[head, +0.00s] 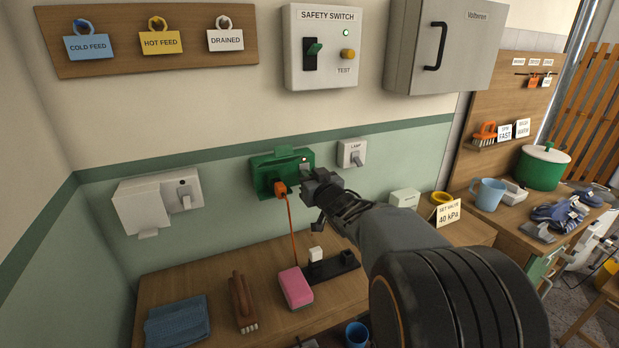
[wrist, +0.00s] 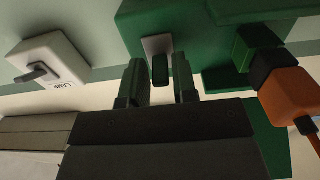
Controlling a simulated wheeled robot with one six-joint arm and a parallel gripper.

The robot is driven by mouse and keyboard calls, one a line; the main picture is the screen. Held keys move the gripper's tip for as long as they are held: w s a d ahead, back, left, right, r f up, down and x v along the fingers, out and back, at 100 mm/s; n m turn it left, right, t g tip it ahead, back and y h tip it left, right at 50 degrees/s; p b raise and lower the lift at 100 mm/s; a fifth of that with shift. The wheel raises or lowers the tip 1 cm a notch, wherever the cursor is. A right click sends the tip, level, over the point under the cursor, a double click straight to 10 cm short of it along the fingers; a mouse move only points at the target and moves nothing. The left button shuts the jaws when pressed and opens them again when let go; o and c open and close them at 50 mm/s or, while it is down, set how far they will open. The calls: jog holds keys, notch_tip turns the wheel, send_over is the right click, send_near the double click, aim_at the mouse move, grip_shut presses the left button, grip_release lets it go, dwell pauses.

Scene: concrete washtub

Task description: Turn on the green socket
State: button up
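The green socket (head: 270,164) is mounted on the wall, and its green body also fills the top of the wrist view (wrist: 198,50). An orange plug (head: 280,189) with a hanging cord sits in its left part; it shows at the right of the wrist view (wrist: 287,95). A small light spot shows near the socket's upper right. The socket's switch (wrist: 160,68) is a small dark green lever on a grey plate. My gripper (wrist: 160,82) is open, with one fingertip on each side of the lever. Contact with the lever cannot be told. In the head view my gripper (head: 312,180) covers the socket's lower right.
A white lamp switch (head: 351,152) is close to the right of the socket. A white covered socket (head: 160,203) is at the left. Below, the bench holds a pink sponge (head: 296,287), a black power strip (head: 333,268) and a blue cloth (head: 178,321). The safety switch box (head: 322,75) hangs above.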

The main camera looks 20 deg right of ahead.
grip_shut()
jog(key=r+p, duration=0.1)
jog(key=p, duration=0.2)
jog(key=shift+r+g, duration=0.1)
jog(key=shift+g, duration=0.3)
jog(key=g+p, duration=0.1)
jog(key=p, duration=0.3)
jog(key=g+p, duration=0.1)
jog(key=p, duration=0.3)
jog(key=shift+w+r+p, duration=0.1)
jog(key=shift+r+p, duration=0.25)
jog(key=shift+r, duration=0.05)
jog(key=shift+g+p, duration=0.5)
jog(key=shift+p, duration=0.55)
jog(key=shift+f+p, duration=0.2)
jog(key=shift+p, duration=0.2)
jog(key=shift+f, duration=0.15)
jog(key=shift+o, duration=1.7)
grip_release()
